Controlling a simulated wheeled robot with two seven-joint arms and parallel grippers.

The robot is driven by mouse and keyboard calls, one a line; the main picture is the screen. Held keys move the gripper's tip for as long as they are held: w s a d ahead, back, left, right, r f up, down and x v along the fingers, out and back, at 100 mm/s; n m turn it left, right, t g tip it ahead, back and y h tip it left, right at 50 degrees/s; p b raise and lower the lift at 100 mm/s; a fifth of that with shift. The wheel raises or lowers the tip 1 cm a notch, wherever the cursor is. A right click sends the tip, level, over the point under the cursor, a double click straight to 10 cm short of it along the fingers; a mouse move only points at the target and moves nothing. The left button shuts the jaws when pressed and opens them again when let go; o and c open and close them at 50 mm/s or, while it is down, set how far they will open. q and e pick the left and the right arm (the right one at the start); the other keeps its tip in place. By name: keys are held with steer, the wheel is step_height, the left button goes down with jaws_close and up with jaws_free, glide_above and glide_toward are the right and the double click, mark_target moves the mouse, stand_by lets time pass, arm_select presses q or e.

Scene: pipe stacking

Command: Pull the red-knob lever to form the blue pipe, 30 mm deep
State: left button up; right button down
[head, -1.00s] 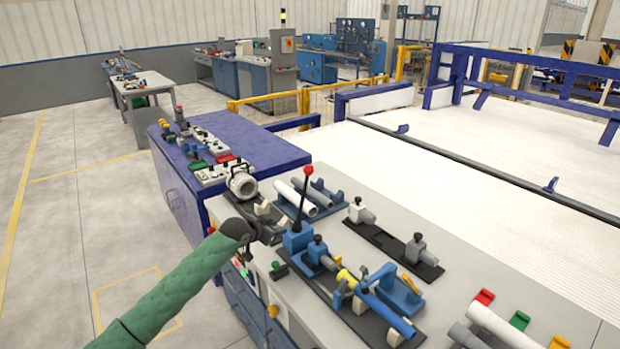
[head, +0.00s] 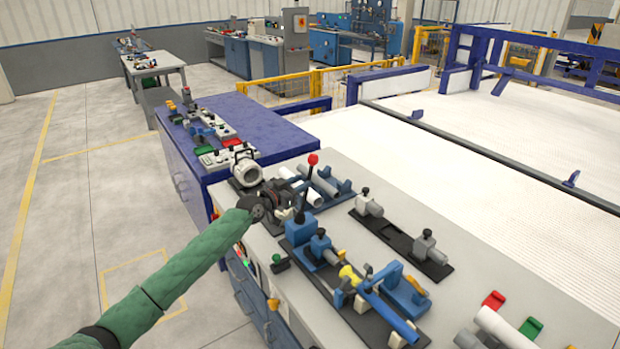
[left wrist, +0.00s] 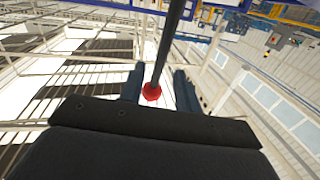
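The lever with a red knob (head: 313,159) stands up from a blue forming fixture (head: 300,230) on the bench, tilted slightly. The blue pipe (head: 388,313) lies in the fixture to the lower right, with a yellow piece (head: 348,274) at its near-lever end. My left gripper (head: 284,211) is beside the lever's rod, below the knob. In the left wrist view the gripper (left wrist: 158,88) is open, its two fingers apart. The red knob (left wrist: 151,92) and dark rod appear between them, with gaps on both sides. Contact with the rod cannot be told. My right gripper is out of view.
White and grey pipes (head: 325,187) lie in a blue holder behind the lever. A black rail with grey clamps (head: 399,238) lies to the right. A white round chuck (head: 247,172) stands behind my left wrist. More pipes (head: 505,327) and coloured blocks sit at the lower right.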

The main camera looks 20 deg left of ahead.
mark_target(308, 178)
arm_select(q)
steer(key=x, duration=0.3)
steer(key=shift+r, duration=0.2)
steer(key=shift+x, duration=0.9)
steer(key=shift+f, duration=0.1)
jaws_close()
